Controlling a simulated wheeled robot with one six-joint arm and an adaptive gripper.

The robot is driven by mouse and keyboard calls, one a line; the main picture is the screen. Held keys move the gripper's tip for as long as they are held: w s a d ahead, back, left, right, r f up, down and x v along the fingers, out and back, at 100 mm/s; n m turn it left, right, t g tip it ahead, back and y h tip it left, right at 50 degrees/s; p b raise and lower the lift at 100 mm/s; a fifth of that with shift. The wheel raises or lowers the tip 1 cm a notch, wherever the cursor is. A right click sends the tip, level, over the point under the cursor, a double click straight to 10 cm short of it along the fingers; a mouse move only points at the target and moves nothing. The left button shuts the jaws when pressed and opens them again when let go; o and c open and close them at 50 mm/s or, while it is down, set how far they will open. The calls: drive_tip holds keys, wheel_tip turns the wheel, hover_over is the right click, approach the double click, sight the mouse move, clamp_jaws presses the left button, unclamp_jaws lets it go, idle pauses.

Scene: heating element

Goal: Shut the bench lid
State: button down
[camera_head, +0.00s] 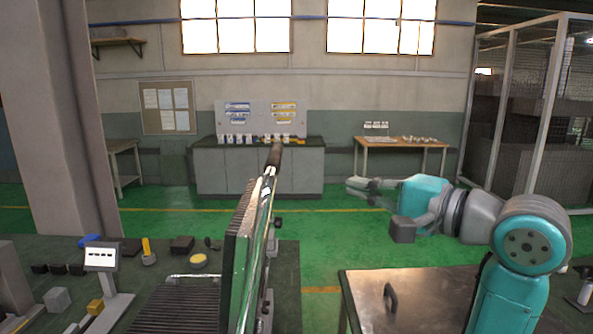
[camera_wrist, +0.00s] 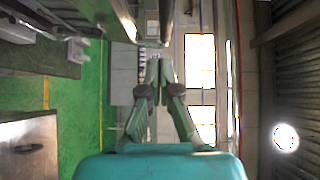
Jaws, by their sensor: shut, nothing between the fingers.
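The bench lid (camera_head: 240,262) stands open, nearly upright, at the right side of a dark ribbed plate (camera_head: 172,308) in the head view. Its inner face is ribbed and its metal edge faces me. In the wrist view my gripper's fingers (camera_wrist: 159,64) come together with nothing held.
A small display on a stand (camera_head: 101,258) and several small items are on the dark bench at left. A metal-topped table (camera_head: 420,300) with a dark handle is at the front right. Green floor (camera_head: 318,250) lies between them. The space between gripper and lid looks clear.

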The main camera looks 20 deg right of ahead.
drive_tip(key=w+a+r, duration=0.1)
drive_tip(key=w+a, duration=0.7)
drive_tip(key=w, duration=0.1)
drive_tip(key=shift+w+a, duration=0.15)
drive_tip(key=shift+w, duration=0.1)
drive_tip(key=shift+a, duration=0.1)
idle(0.4)
